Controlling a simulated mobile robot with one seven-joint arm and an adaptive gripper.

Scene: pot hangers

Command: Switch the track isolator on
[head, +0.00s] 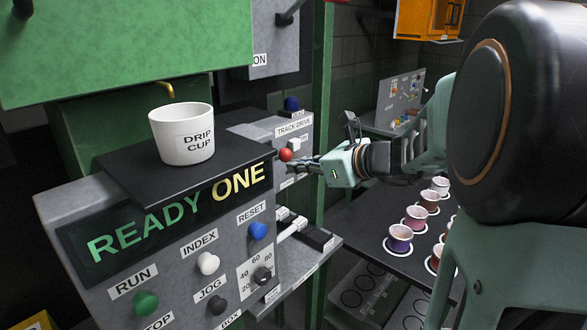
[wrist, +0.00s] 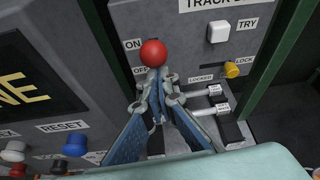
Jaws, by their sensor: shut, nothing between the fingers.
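The track drive panel (wrist: 185,50) carries a lever with a red ball knob (wrist: 153,53). The knob sits beside the ON label (wrist: 132,44), with the OFF label (wrist: 140,70) just below. In the head view the red knob (head: 285,155) is just left of my gripper's tips. My gripper (wrist: 156,98) is shut and empty, its tips just below the knob in the wrist view. I cannot tell whether they touch it. The lever's shaft is mostly hidden behind the knob and fingers.
A white TRY button (wrist: 218,31) and a yellow LOCK knob (wrist: 232,70) are to the right. White-handled levers (wrist: 205,91) with LOCKED labels lie below. At left stand the drip cup (head: 182,134) and READY ONE console (head: 175,215). Pots (head: 398,238) line a dark table at right.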

